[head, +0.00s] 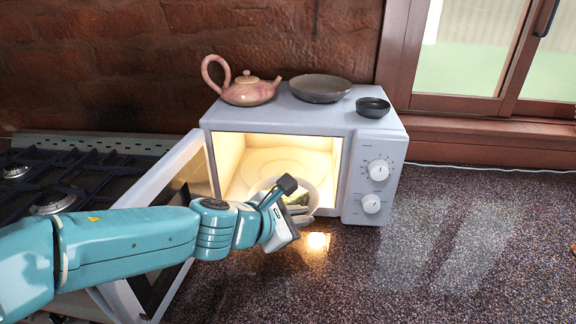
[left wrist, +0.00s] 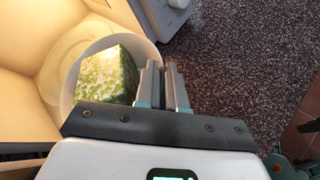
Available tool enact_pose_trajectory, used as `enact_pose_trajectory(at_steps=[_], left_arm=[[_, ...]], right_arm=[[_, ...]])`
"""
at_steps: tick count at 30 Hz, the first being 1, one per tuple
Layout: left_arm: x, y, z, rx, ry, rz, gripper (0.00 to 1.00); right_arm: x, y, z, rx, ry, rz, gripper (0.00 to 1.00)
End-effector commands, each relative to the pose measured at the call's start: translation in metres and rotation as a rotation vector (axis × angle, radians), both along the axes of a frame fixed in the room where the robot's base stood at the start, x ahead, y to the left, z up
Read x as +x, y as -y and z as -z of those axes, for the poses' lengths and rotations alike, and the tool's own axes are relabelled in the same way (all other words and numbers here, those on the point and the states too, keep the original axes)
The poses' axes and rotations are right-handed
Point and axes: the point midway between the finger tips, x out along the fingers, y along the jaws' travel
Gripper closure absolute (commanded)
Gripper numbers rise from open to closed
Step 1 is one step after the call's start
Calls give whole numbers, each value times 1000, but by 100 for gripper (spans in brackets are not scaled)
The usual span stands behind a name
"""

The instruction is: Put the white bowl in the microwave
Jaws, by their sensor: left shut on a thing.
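The white bowl (head: 314,194) is at the mouth of the microwave, with a green-and-white block-shaped food in it. The left wrist view also shows the bowl (left wrist: 69,88), with the lit interior beyond it. My left gripper (head: 304,217) is shut on the bowl's near right rim; its fingers (left wrist: 165,80) show at that edge in the left wrist view. The gripper hides part of the bowl. The microwave (head: 345,120) is white, with its door (head: 197,165) swung open to the left and its inside lit, a round plate (head: 275,160) within. My right gripper is not in view.
A pink teapot (head: 248,90), a dark grey plate (head: 320,87) and a small dark bowl (head: 373,106) stand on the microwave. A gas stove (head: 75,175) is at left. The speckled counter (head: 470,230) at right is clear.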

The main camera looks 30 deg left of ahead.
Motion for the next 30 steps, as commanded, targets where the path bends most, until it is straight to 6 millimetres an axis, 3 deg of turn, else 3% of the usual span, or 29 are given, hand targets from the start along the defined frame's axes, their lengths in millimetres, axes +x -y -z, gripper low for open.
enact_pose_trajectory(at_steps=[5, 19, 30], left_arm=[[10, -7, -2, 2, 1, -1, 100], [109, -53, -5, 1, 1, 0, 100], [146, -69, -5, 2, 2, 1, 100]], right_arm=[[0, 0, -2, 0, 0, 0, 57], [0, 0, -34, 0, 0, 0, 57], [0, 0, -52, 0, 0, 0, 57]])
